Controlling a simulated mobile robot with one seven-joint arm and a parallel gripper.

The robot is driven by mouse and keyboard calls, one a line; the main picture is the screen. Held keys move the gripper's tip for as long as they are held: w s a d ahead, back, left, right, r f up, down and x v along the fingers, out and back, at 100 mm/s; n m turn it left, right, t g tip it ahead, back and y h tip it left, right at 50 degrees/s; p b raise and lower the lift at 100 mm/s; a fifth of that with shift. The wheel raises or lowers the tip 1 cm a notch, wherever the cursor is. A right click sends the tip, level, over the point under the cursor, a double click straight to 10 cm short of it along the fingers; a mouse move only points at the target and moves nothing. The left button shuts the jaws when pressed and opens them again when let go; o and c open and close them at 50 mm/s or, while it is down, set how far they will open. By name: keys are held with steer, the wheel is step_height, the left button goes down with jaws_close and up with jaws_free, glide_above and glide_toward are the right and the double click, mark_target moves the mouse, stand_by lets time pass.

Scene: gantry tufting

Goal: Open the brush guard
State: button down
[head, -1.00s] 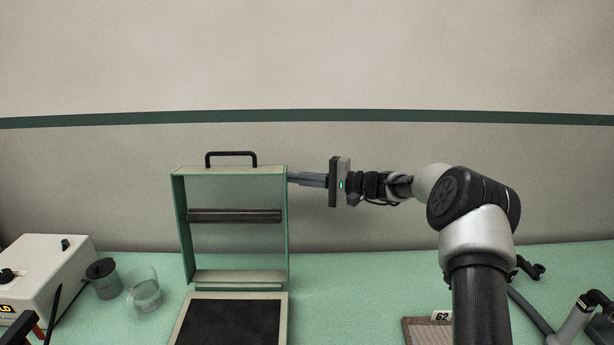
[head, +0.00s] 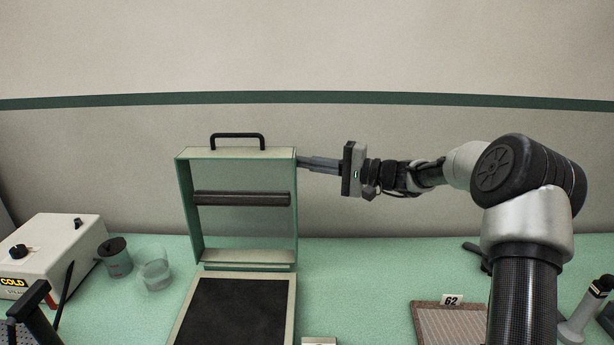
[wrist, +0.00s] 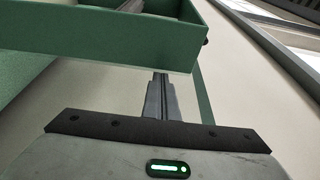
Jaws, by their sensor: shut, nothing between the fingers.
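The brush guard (head: 236,154) is a pale frame with green edges and a black handle (head: 238,136) on top. It stands raised, nearly upright, on the hinge side of a box with a dark bed (head: 233,312). A dark roller (head: 242,198) spans its inside. My gripper (head: 302,161) is shut and empty at the guard's upper right corner. In the wrist view the fingers (wrist: 161,80) reach up to the guard's green wall (wrist: 150,42), which hides their tips. I cannot tell whether they touch it.
A white box with a COLD display (head: 50,258), a dark-lidded cup (head: 115,258) and a clear beaker (head: 155,274) stand left. A ribbed panel marked 62 (head: 450,325) lies right, below my arm. The green bench between the guard and this panel is mostly clear.

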steer(key=s+r+n+y+b, duration=0.1)
steer(key=s+n+b, duration=0.1)
steer(key=s+b, duration=0.4)
steer(key=shift+s+a+n, duration=0.2)
steer(key=shift+n, duration=0.1)
steer(key=shift+r, duration=0.1)
